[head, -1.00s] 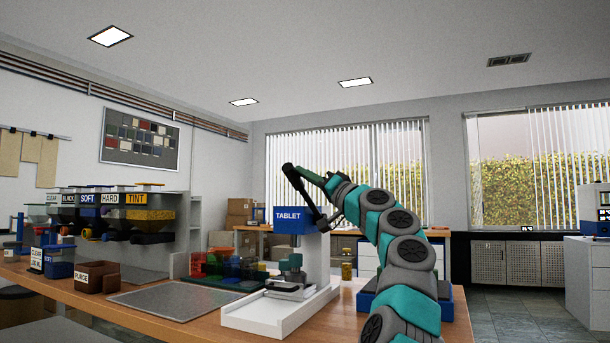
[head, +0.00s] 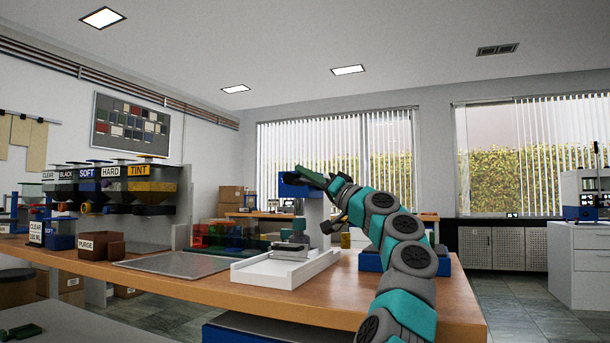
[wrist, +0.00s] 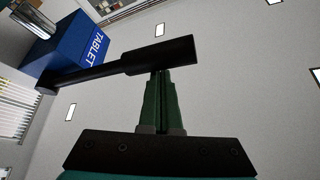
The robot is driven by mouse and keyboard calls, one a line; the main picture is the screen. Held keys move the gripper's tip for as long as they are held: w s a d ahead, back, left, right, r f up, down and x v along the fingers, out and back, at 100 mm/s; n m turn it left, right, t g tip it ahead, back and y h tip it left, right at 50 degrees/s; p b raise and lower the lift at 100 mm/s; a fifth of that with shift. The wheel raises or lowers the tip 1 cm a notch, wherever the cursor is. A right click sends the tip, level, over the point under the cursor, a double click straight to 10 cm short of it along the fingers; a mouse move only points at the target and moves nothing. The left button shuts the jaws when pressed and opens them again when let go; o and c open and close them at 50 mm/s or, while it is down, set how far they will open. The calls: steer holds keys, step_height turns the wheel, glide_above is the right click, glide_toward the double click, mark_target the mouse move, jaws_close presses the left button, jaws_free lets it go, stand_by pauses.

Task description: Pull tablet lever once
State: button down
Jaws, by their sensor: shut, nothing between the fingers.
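The tablet press has a blue head (head: 289,190) on a pale column (head: 315,207) and stands on the bench, right of its middle. In the wrist view the blue head (wrist: 65,48) shows its TABLET label at upper left. The black lever (wrist: 95,74) runs from the head to a thick black handle (wrist: 160,56). My gripper (wrist: 160,77) is shut and empty, its green fingertips right at the handle's near side; whether they touch is unclear. In the head view my gripper (head: 290,174) lies in front of the head, and the lever cannot be made out clearly.
A white tray (head: 262,278) lies at the press's foot, with a grey plate (head: 175,264) to its left. A PURGE bin (head: 101,246) and labelled hoppers (head: 150,190) stand further left. A blue base (head: 372,261) sits behind my arm.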

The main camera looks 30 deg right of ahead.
steer(key=shift+f+b, duration=0.4)
steer(key=shift+f, duration=0.35)
steer(key=shift+s, duration=0.1)
steer(key=shift+s+d+f+b, duration=0.1)
steer(key=shift+s+f+b, duration=0.1)
steer(key=shift+s+b, duration=0.1)
steer(key=s+d+f+b, duration=0.1)
steer(key=s+d, duration=0.2)
steer(key=s, duration=0.4)
steer(key=s+d+b, duration=0.2)
steer(key=s+d, duration=0.1)
steer(key=s, duration=0.4)
steer(key=shift+s+f, duration=0.25)
steer(key=shift+f, duration=0.15)
